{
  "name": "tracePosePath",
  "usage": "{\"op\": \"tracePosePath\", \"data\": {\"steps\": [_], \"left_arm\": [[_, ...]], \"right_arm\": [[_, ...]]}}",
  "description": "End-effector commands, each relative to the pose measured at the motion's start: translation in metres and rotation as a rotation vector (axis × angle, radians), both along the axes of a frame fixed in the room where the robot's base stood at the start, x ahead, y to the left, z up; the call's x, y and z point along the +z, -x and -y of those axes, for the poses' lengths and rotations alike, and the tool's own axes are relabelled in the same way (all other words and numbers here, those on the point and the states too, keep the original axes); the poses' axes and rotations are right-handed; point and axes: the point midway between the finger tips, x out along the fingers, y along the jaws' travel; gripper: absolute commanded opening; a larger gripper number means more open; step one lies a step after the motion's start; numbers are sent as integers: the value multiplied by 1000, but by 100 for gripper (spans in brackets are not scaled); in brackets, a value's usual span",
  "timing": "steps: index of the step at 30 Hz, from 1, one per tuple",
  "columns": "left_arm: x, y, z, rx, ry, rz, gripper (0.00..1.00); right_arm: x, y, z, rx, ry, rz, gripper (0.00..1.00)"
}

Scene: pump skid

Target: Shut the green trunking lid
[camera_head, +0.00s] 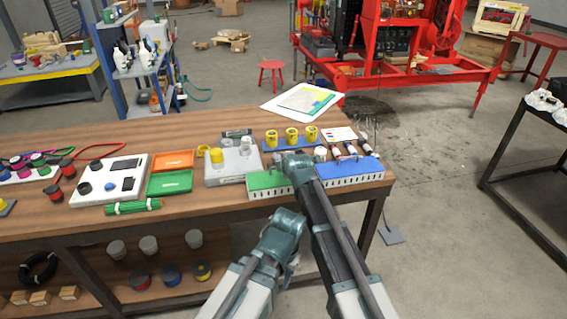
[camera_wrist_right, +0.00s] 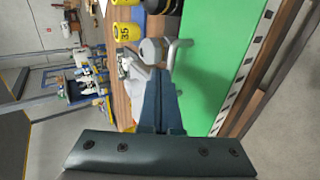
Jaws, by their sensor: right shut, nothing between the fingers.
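The green trunking lid (camera_head: 265,181) lies over a white slotted duct at the front of the bench. It looks flat there, but I cannot tell whether it is fully seated. In the right wrist view the green lid (camera_wrist_right: 217,55) fills the upper right, with a slotted edge along its right side. My right arm reaches over the lid's right end in the head view. My right gripper (camera_wrist_right: 160,78) is shut and empty, beside the lid's left edge in the wrist view. I cannot tell whether it touches. My left arm is bent in front of the bench; its fingers are hidden.
A blue-lidded trunking (camera_head: 350,168) sits right of the green one. A blue rack with several yellow pieces (camera_head: 291,136) stands behind. A grey box (camera_head: 231,164) is close on the left. Green and orange trays (camera_head: 170,183) lie farther left.

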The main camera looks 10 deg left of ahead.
Motion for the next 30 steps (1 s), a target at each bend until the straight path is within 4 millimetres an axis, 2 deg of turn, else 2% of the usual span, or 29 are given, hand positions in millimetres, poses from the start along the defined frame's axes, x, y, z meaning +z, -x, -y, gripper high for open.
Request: {"op": "tracePosePath", "data": {"steps": [22,30], "left_arm": [[-1,0,0,0,0,0,42],[12,0,0,0,0,0,42]], "right_arm": [[-1,-3,-1,0,-1,3,0],[13,14,5,0,-1,3,0]]}}
